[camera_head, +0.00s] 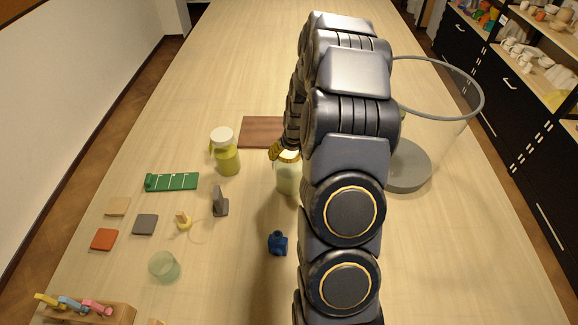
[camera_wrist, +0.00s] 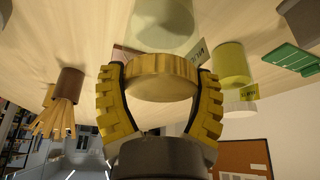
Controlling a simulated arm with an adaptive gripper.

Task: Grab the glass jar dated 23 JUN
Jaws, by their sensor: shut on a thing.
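A glass jar with a gold lid and pale greenish contents (camera_head: 287,182) stands on the table, partly hidden behind my arm. In the wrist view my gripper (camera_wrist: 160,80) has its yellow ribbed fingers closed on either side of the gold lid (camera_wrist: 160,66). The head view shows only part of my gripper (camera_head: 279,152) at the lid. A tag with dark lettering sits beside this jar in the wrist view, too small and turned to read its date. A second jar with yellow-green contents and a white lid (camera_head: 226,161) stands to its left, and also shows in the wrist view (camera_wrist: 232,62).
A large clear cylinder on a grey base (camera_head: 408,170) stands right of my arm. A brown board (camera_head: 260,130) lies behind the held jar. A blue piece (camera_head: 278,243), a grey stand (camera_head: 220,203) and a green strip (camera_head: 171,182) lie nearer and left.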

